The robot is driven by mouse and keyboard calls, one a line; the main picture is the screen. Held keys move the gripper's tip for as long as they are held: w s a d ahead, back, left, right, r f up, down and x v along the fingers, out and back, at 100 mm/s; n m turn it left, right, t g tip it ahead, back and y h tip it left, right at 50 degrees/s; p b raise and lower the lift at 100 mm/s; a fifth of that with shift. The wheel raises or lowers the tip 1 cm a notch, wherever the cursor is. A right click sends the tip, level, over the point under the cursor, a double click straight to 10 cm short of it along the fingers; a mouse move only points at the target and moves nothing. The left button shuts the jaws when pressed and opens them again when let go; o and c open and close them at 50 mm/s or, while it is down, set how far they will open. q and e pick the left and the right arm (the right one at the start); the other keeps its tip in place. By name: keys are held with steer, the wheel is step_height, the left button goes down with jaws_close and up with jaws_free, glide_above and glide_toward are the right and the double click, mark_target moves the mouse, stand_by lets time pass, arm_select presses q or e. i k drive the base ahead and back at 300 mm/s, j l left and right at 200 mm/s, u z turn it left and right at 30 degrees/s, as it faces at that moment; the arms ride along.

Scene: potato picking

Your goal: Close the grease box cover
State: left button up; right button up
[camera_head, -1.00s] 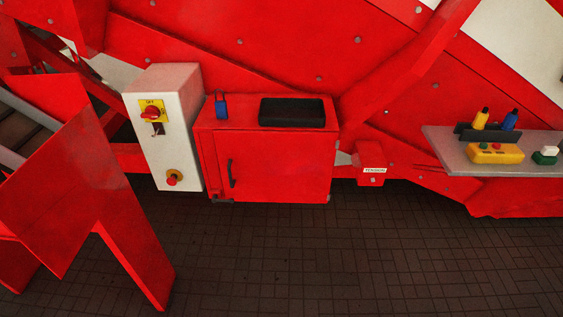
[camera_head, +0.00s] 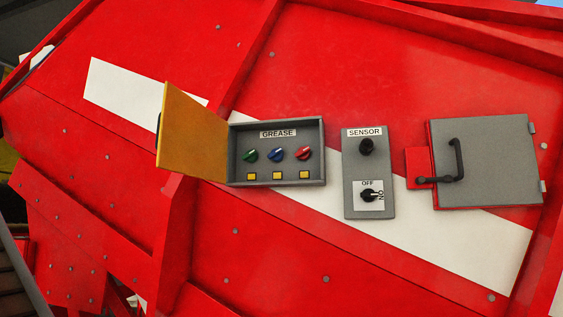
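The grease box (camera_head: 318,150) is a grey open-fronted box on the red machine wall, in the middle of the head view. It bears a "GREASE" label and holds green, blue and red knobs above yellow squares. Its cover (camera_head: 192,135) is a yellow-orange panel hinged on the box's left side. The cover stands open, swung out to the left, with a dark handle (camera_head: 158,125) partly showing at its far left edge. Neither of my grippers is in view.
A grey sensor panel (camera_head: 352,190) with a black knob and an OFF/ON switch is right of the grease box. Farther right is a shut grey door (camera_head: 490,165) with a black handle. Red beams (camera_head: 178,250) run across the wall.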

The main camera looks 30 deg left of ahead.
mark_target(191, 140)
steer(key=k+j, duration=0.1)
steer(key=j, duration=0.35)
steer(key=k+j, duration=0.1)
steer(key=j, duration=0.4)
steer(key=k+j, duration=0.1)
steer(key=j, duration=0.35)
steer(key=k+j, duration=0.1)
steer(key=j, duration=0.4)
steer(key=k+j, duration=0.1)
steer(key=j, duration=0.35)
steer(key=k+j, duration=0.1)
steer(key=j, duration=0.4)
